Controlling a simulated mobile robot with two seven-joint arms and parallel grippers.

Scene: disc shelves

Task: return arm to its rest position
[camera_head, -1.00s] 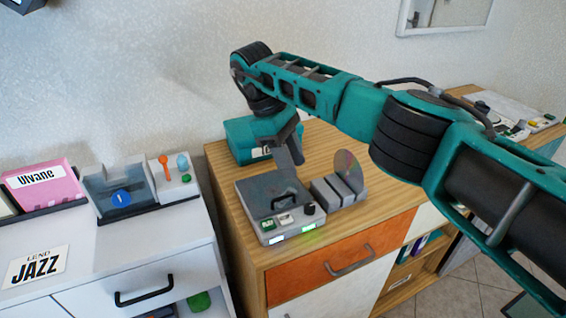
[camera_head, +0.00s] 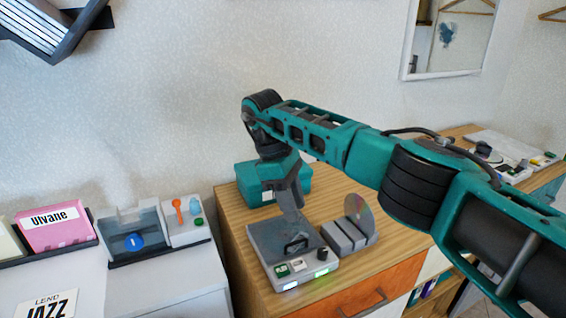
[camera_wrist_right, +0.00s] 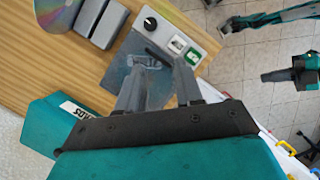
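My right arm reaches in from the right in the head view, and its gripper (camera_head: 294,208) points down over a grey disc player (camera_head: 274,252). The player has a dark lid, a small handle (camera_head: 296,244), a knob and lit buttons. In the right wrist view the player (camera_wrist_right: 135,70) lies past the gripper (camera_wrist_right: 160,68). The two grey fingers are apart with nothing held between them. Whether a fingertip touches the lid or handle cannot be told.
A grey rack (camera_head: 350,238) with an upright disc (camera_head: 359,216) stands right of the player. A teal box (camera_head: 252,186) sits behind it. On the left, a white cabinet (camera_head: 190,274) bears a pink case (camera_head: 54,232) and a device with a blue disc. A framed mirror (camera_head: 458,40) hangs behind.

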